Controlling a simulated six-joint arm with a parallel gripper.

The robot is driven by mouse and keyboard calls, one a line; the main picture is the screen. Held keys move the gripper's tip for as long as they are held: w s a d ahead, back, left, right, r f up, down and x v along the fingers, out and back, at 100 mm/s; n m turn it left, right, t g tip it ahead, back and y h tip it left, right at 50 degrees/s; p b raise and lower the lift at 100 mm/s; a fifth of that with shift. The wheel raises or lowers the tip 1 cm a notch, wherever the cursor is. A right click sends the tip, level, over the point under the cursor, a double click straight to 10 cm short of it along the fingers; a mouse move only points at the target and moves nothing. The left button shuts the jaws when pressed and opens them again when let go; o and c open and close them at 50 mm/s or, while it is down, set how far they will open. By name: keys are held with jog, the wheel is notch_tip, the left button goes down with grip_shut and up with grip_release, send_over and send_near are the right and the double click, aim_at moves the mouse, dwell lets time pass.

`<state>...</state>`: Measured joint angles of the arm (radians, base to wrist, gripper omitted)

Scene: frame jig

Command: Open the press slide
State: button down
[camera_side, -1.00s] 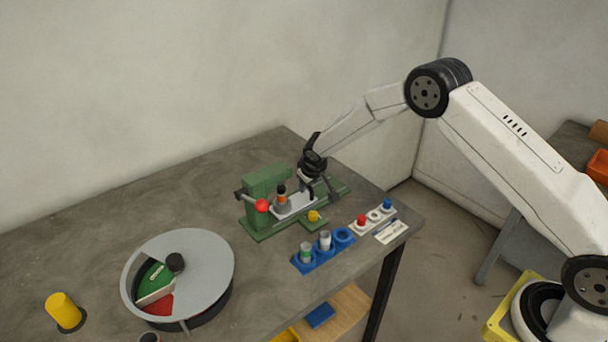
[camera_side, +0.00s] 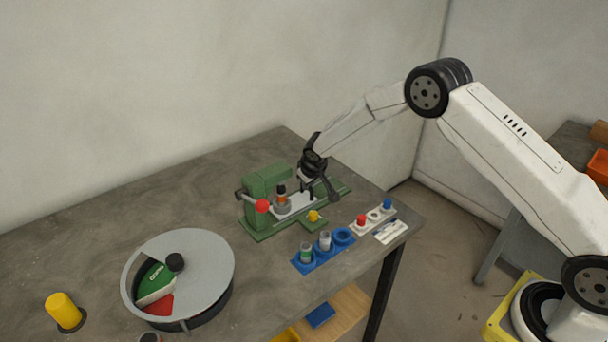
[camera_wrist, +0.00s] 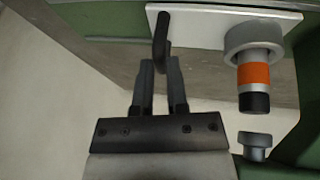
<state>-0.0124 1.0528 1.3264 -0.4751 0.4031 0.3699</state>
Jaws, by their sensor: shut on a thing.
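The green press (camera_side: 268,183) stands near the back right of the table. Its light slide plate (camera_side: 299,203) carries a grey holder with an orange and black part (camera_side: 282,194), also seen in the wrist view (camera_wrist: 254,75). A dark bent handle (camera_wrist: 162,38) rises from the slide plate's edge in the wrist view. My gripper (camera_wrist: 160,65) is shut on this handle, one finger on each side. In the side view my gripper (camera_side: 315,188) is over the right end of the plate. The exact finger contact is small and partly hidden there.
A red ball lever (camera_side: 262,206) and a yellow knob (camera_side: 314,216) are on the press. A blue rack (camera_side: 323,258) and a white tray (camera_side: 373,219) stand in front. A round grey-lidded drum (camera_side: 205,265) is at the left. The table behind is clear.

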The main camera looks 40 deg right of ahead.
dwell(0.8)
jog(key=d, duration=1)
jog(key=shift+d, duration=0.35)
jog(key=c, duration=0.6)
grip_release()
jog(key=shift+c, duration=0.2)
jog(key=v, duration=0.7)
jog(key=shift+r, duration=0.35)
jog(key=shift+s+a, duration=0.1)
jog(key=shift+s, duration=0.05)
